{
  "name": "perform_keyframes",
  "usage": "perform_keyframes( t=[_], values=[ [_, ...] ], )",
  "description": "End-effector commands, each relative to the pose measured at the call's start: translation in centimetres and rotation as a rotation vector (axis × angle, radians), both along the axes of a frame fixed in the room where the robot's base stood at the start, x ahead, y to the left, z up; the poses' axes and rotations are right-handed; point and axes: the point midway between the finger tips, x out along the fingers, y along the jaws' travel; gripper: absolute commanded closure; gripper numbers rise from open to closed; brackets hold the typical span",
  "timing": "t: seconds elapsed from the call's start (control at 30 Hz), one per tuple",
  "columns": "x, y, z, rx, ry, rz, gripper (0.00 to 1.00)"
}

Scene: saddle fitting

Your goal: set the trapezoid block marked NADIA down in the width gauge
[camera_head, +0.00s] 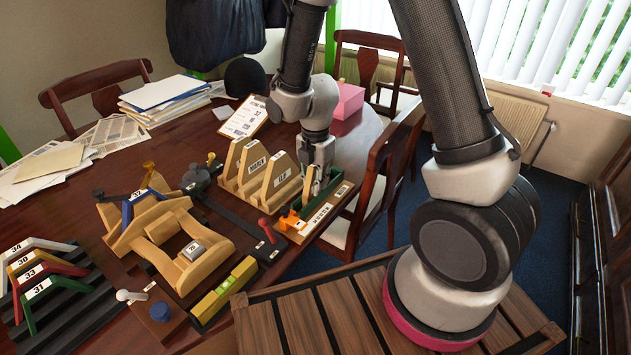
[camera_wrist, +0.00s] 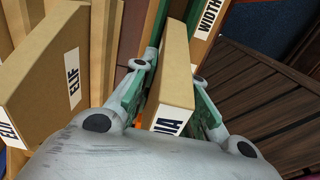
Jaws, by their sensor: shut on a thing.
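The trapezoid block marked NADIA (camera_wrist: 177,70) is pale tan, and only the end of its label shows in the wrist view. My gripper (camera_wrist: 168,85) is shut on it, one finger along each side. In the head view my gripper (camera_head: 316,180) points down at the width gauge (camera_head: 322,214), a wooden base with green walls and a white label. The block is mostly hidden there by the fingers. In the wrist view the gauge's labelled edge (camera_wrist: 208,18) lies just right of the block. I cannot tell whether the block touches the gauge floor.
A wooden rack with upright blocks, one marked ELIF (camera_head: 281,178), stands close left of the gauge; the ELIF block also shows in the wrist view (camera_wrist: 55,80). An orange piece (camera_head: 290,221) sits at the gauge's near end. A wooden saddle form (camera_head: 160,230) stands farther left.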

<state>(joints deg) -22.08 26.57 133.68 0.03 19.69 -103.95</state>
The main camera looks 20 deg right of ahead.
Motion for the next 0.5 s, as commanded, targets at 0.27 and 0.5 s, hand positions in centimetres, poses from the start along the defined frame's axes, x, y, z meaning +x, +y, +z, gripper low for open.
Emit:
perform_keyframes(
  t=[0.27, 0.5],
  values=[
    [0.01, 0.01, 0.01, 0.000, 0.000, 0.000, 0.61],
    [0.01, 0.01, 0.01, 0.000, 0.000, 0.000, 0.59]
  ],
)
